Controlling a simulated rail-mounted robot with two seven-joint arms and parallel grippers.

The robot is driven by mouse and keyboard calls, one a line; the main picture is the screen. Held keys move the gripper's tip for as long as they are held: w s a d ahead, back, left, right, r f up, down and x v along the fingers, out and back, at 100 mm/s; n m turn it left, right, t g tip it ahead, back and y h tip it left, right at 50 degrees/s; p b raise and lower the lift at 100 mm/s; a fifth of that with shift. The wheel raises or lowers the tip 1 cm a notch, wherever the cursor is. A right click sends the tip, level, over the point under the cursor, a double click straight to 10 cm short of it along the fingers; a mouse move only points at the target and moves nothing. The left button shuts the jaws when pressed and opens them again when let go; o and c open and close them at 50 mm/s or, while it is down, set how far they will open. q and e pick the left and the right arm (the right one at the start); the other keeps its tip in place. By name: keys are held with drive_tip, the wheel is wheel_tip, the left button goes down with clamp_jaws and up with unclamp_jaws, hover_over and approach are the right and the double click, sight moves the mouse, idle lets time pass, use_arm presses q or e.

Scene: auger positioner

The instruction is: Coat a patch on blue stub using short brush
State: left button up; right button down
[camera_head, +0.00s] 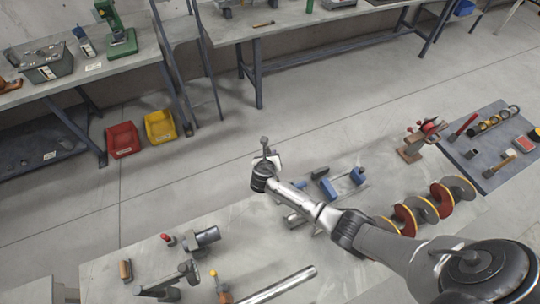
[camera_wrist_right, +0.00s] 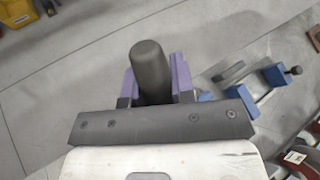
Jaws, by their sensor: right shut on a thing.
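My right gripper (camera_head: 265,162) is shut on a dark, round-ended handle (camera_wrist_right: 152,70), which stands up between its purple fingers in the right wrist view. No bristles show, so I cannot tell whether it is the short brush. The gripper is above the bench's far edge, left of two blue parts. One blue part (camera_head: 328,188) and another blue part (camera_head: 357,176) sit on a grey metal fixture; a blue part also shows at the right in the wrist view (camera_wrist_right: 275,76). I cannot tell which is the blue stub. My left gripper is not in view.
An auger (camera_head: 424,210) with red and yellow-edged flights lies right of the fixture. A red-wheeled stand (camera_head: 418,145) and a dark mat of tools (camera_head: 480,172) are farther right. Grey clamps (camera_head: 200,240) and a metal tube (camera_head: 280,285) are at the front left.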

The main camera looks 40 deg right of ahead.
idle(0.6)
drive_tip(key=shift+f, duration=0.4)
